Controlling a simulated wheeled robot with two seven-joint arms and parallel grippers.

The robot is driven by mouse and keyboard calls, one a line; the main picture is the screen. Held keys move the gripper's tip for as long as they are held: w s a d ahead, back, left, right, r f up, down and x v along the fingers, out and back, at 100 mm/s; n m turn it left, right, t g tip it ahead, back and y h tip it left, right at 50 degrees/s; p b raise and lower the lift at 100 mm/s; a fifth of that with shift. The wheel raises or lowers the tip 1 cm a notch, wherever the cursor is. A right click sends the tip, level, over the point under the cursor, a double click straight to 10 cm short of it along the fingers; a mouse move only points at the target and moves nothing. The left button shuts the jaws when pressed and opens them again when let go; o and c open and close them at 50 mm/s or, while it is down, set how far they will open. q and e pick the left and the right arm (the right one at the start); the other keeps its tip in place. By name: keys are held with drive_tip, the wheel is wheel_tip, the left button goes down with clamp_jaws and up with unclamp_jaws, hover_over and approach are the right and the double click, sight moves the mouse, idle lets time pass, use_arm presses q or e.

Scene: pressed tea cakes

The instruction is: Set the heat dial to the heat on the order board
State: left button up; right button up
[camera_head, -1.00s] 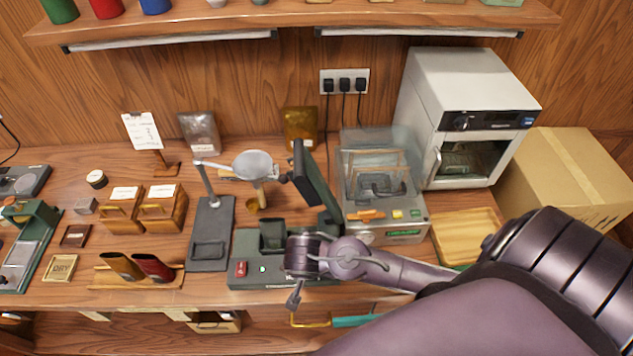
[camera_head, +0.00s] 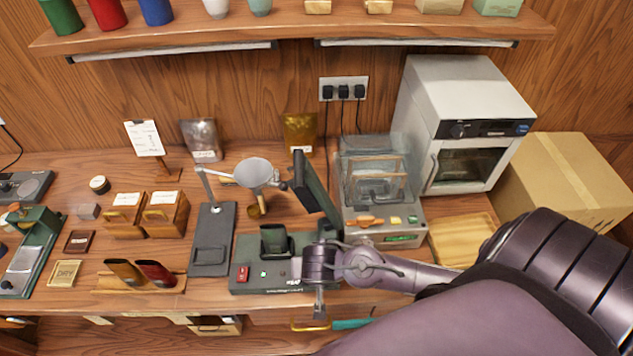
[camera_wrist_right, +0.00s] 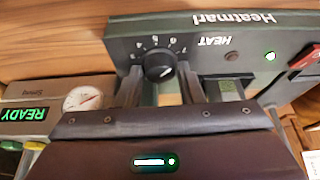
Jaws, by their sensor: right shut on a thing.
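The black heat dial (camera_wrist_right: 159,67) is on the front face of the dark Heatmari machine (camera_wrist_right: 205,40), which appears upside down in the right wrist view. Numbers ring the dial; the exact setting is too small to tell. My right gripper (camera_wrist_right: 162,85) is shut on the dial, one finger on each side. In the head view, my right gripper (camera_head: 320,312) is at the front of the machine (camera_head: 262,287) and hides the dial. The order board (camera_head: 145,138) stands at the back left; its writing is unreadable. My left gripper is not in view.
A glass-covered unit (camera_head: 385,238) with a green READY display (camera_wrist_right: 30,114) stands beside the machine. A round gauge (camera_wrist_right: 83,98) is close to my right gripper. A raised dark lid (camera_head: 316,190) and a lamp (camera_head: 255,173) stand behind. A wooden tray (camera_head: 460,238) is to the right.

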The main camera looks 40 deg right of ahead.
drive_tip(key=n+y, duration=0.1)
drive_tip(key=n, duration=0.2)
drive_tip(key=shift+s+d+n+p, duration=0.1)
drive_tip(key=shift+n+p, duration=0.2)
drive_tip(key=shift+n, duration=0.1)
drive_tip(key=n+y, duration=0.2)
drive_tip(key=n, duration=0.2)
drive_tip(key=shift+d+n, duration=0.15)
drive_tip(key=shift+n, duration=0.15)
drive_tip(key=n+y, duration=0.1)
drive_tip(key=n, duration=0.1)
drive_tip(key=n+y, duration=0.1)
drive_tip(key=n, duration=0.2)
drive_tip(key=shift+d+g, duration=0.2)
drive_tip(key=shift+g, duration=0.1)
drive_tip(key=shift+w+n+g+y, duration=0.2)
drive_tip(key=shift+n+g+y, duration=0.2)
drive_tip(key=shift+n, duration=1.4)
drive_tip(key=o, duration=1)
drive_tip(key=shift+c, duration=0.2)
